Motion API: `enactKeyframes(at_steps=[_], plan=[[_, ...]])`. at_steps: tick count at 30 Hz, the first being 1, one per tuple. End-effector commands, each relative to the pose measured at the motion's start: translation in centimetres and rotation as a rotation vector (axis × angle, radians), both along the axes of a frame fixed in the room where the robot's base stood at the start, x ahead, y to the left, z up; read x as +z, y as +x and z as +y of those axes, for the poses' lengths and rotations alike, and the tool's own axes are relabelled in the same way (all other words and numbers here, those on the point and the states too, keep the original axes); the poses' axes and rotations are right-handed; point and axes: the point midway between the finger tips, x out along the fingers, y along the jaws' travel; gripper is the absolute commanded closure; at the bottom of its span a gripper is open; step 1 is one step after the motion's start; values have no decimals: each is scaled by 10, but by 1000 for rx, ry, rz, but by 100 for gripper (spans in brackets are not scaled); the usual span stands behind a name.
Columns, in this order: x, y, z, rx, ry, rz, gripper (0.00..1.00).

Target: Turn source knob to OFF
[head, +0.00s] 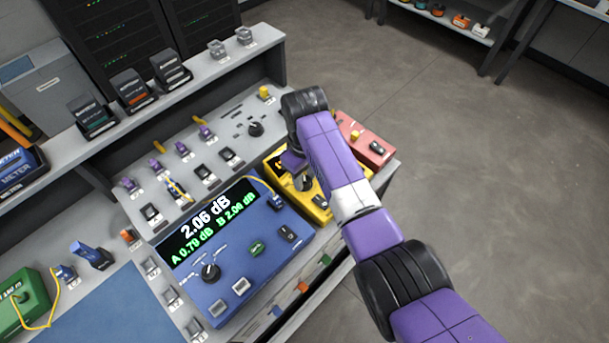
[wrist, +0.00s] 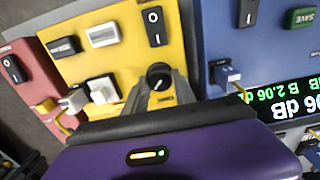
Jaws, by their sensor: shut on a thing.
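The yellow source box (head: 318,212) stands between the blue meter and a red box. It fills the middle of the wrist view (wrist: 110,65). Its black round knob (wrist: 158,73) sits near the box's edge on the blue meter's side. My gripper (wrist: 160,86) is shut on this knob, with one grey finger on each side. In the head view my gripper (head: 301,180) reaches down over the yellow box, and my arm hides part of the box. The knob's pointer and its printed labels are too small to read.
The blue meter (head: 205,300) reads 2.06 dB and stands close beside the yellow box; a yellow cable (wrist: 240,92) plugs into it. The red box (head: 352,128) is on the other side. A rocker switch (wrist: 154,25) and white connectors (wrist: 103,88) are near the knob.

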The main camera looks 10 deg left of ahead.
Motion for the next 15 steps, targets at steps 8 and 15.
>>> enactKeyframes(at_steps=[8,15], plan=[[1,0,0,35,1,1,100],[1,0,0,169,0,1,100]])
